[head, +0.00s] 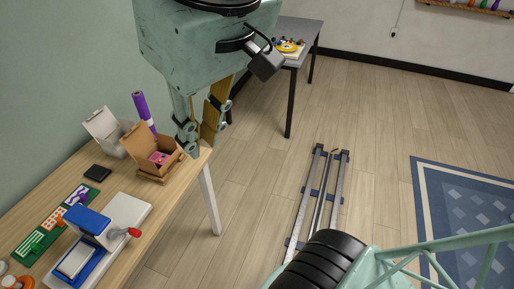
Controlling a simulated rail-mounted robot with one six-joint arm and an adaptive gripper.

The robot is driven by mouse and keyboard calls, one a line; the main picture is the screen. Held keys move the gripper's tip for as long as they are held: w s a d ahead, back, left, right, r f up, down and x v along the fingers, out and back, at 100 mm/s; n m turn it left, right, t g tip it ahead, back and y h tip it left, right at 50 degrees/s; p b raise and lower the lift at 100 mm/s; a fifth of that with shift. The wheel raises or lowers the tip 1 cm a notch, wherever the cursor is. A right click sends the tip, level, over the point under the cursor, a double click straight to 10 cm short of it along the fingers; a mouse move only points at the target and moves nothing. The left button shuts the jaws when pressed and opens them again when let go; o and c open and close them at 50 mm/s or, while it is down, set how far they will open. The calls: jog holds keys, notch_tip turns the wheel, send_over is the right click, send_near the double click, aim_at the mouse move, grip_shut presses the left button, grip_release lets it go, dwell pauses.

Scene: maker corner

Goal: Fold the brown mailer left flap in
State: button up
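The brown mailer (146,172) stands open near the far right corner of the wooden worktable in the head view. Its lid is raised at the back left, and a small pink and purple item (159,158) lies inside. Flaps stick out around its opening, but they are too small to tell their exact angles. My gripper (199,146) hangs down just right of the mailer, close to its right side in the picture. I cannot tell whether it touches the mailer. The fingertips look near each other; the gap between them is unclear, and nothing is seen held.
A white open box (104,130) and an upright purple roll (144,108) stand behind the mailer. A black square item (97,173), green trays (51,219) and a blue and white press (99,228) with a red handle are nearer.

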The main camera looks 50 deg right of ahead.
jog(key=w+n+p, duration=0.1)
jog(key=w, duration=1.2)
jog(key=n+g+p, duration=0.3)
send_over(143, 159)
notch_tip(143, 159, down, 26)
jog(key=shift+a+f+h, duration=0.4)
jog(key=shift+a+f, duration=0.05)
jog(key=shift+f, duration=0.1)
jog(key=shift+f, duration=0.1)
jog(key=shift+w+d+f+b, duration=0.15)
jog(key=shift+f+b, duration=0.1)
jog(key=shift+f, duration=2)
jog(key=shift+s+d+f+b, duration=0.15)
jog(key=shift+f+b, duration=0.15)
jog(key=shift+f, duration=2)
jog(key=shift+w+d+f+b, duration=0.15)
jog(key=shift+f+b, duration=0.1)
jog(key=shift+f, duration=2)
jog(key=shift+c, duration=0.7)
grip_shut()
